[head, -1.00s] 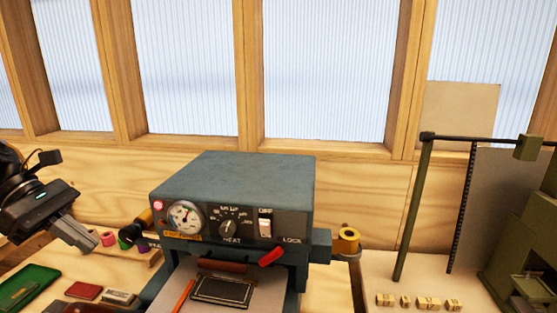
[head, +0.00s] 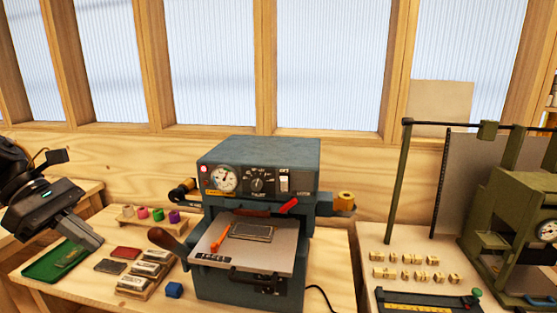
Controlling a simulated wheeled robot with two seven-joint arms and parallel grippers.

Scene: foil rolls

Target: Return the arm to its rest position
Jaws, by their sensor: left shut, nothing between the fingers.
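My left gripper (head: 84,236) is at the left side of the head view, shut and empty. Its fingers point down and right, over the left part of the bench near the green tray (head: 45,267). It appears to be above the table, not touching anything. My right gripper is not in view.
A grey-blue foil press (head: 258,160) stands mid-bench, with a dark plate (head: 251,232) on its bed and a gold roll (head: 346,200) at its right. Coloured foil rolls (head: 143,212) sit on a rack behind small boxes (head: 126,253). A green machine (head: 515,215) stands right.

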